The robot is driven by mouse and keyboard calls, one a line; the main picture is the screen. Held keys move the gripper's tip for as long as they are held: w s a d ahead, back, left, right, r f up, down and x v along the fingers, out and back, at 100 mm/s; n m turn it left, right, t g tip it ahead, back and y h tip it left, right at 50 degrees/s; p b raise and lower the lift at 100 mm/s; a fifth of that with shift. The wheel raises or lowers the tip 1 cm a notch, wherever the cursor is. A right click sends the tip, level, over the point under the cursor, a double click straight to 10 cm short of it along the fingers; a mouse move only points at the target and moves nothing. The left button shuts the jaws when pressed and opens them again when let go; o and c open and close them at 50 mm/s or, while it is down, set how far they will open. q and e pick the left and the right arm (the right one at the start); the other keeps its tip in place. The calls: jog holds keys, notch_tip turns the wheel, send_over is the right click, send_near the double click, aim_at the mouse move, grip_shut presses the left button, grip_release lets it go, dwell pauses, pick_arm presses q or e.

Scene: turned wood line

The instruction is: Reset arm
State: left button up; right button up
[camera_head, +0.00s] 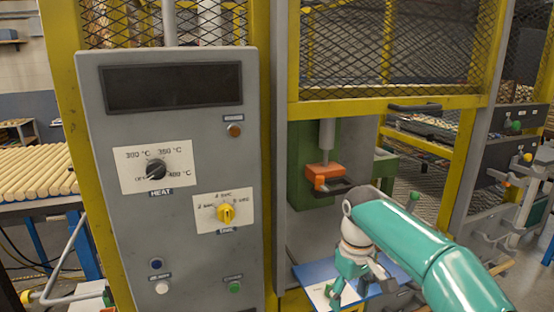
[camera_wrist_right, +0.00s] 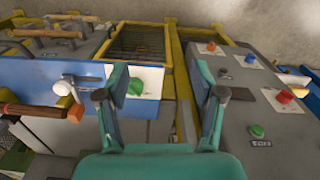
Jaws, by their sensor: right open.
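My right arm comes in from the lower right in the head view. Its teal right gripper (camera_head: 360,290) hangs in front of a blue panel (camera_head: 312,271) with a white plate. In the right wrist view the right gripper (camera_wrist_right: 161,94) is open, with nothing between its fingers. A green button (camera_wrist_right: 135,88) on a white plate shows beyond the gap, nearer the left finger. Whether the gripper touches the panel is hard to tell. My left gripper is not in view.
A grey control cabinet (camera_head: 185,262) with a heat dial (camera_head: 156,169), a yellow dial (camera_head: 226,213) and several buttons stands left. A press with an orange block (camera_head: 323,172) is behind my right arm. A white-knobbed lever (camera_wrist_right: 63,87) shows left in the wrist view. Yellow-framed mesh (camera_head: 390,45) encloses the machine.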

jog(key=s+a+f+m+y, duration=0.15)
jog(key=s+f, duration=0.25)
jog(key=f, duration=0.9)
jog(key=s+a+f+m+y, duration=0.15)
jog(key=s+f, duration=0.25)
jog(key=f, duration=0.9)
jog(key=s+f+m, duration=0.1)
jog(key=s+f, duration=0.2)
jog(key=s, duration=0.3)
jog(key=s+f+m, duration=0.2)
jog(key=s+f, duration=0.1)
jog(key=s, duration=0.4)
jog(key=s+f+m+y, duration=0.1)
jog(key=s+f, duration=0.2)
jog(key=s, duration=0.4)
jog(key=shift+a+f+t, duration=0.25)
jog(key=shift+f+t, duration=0.05)
jog(key=shift+f, duration=0.1)
